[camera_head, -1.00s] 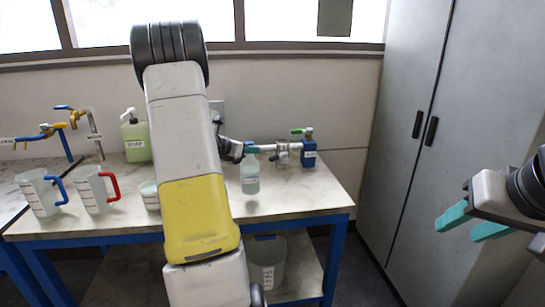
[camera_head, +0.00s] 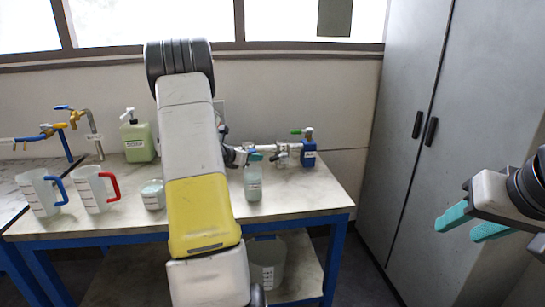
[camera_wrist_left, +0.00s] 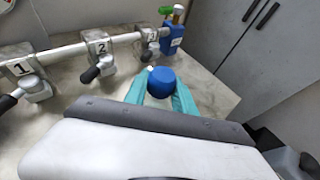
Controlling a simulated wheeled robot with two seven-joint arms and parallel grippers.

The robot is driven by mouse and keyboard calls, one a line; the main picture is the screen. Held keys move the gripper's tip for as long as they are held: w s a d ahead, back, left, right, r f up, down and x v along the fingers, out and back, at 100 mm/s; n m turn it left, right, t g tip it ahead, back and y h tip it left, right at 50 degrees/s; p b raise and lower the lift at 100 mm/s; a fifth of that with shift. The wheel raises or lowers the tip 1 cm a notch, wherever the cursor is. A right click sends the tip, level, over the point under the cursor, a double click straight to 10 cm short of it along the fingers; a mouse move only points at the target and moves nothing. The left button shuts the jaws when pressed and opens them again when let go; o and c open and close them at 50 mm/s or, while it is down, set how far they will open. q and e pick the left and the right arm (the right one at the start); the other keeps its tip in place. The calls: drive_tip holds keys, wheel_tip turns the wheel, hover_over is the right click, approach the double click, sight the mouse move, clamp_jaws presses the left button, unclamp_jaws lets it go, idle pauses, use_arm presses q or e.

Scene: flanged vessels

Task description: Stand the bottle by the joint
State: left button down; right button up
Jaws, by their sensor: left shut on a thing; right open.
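The bottle (camera_head: 253,184) is pale and translucent with a white label, and looks upright at the bench's right part. Its blue cap (camera_wrist_left: 162,82) shows in the left wrist view between the teal fingers of my left gripper (camera_wrist_left: 160,92). That gripper is shut on the bottle near its top. Whether its base touches the bench I cannot tell. The pipe (camera_wrist_left: 70,50) runs behind it with clamped joints numbered 1 (camera_wrist_left: 30,80), 2 (camera_wrist_left: 98,58) and 3 (camera_wrist_left: 150,42). The bottle is nearest joint 3. My right gripper (camera_head: 466,225) is open and empty, off the bench.
A blue container (camera_head: 308,153) with a green-handled valve stands at the pipe's right end. Two jugs (camera_head: 41,192) (camera_head: 92,189), a small pale beaker (camera_head: 153,195) and a green soap bottle (camera_head: 138,140) stand left. Bare bench (camera_head: 305,195) lies right of the bottle.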

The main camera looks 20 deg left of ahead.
use_arm(q)
drive_tip(key=c, duration=1)
unclamp_jaws()
drive_tip(key=shift+f, duration=0.1)
drive_tip(key=shift+c, duration=0.2)
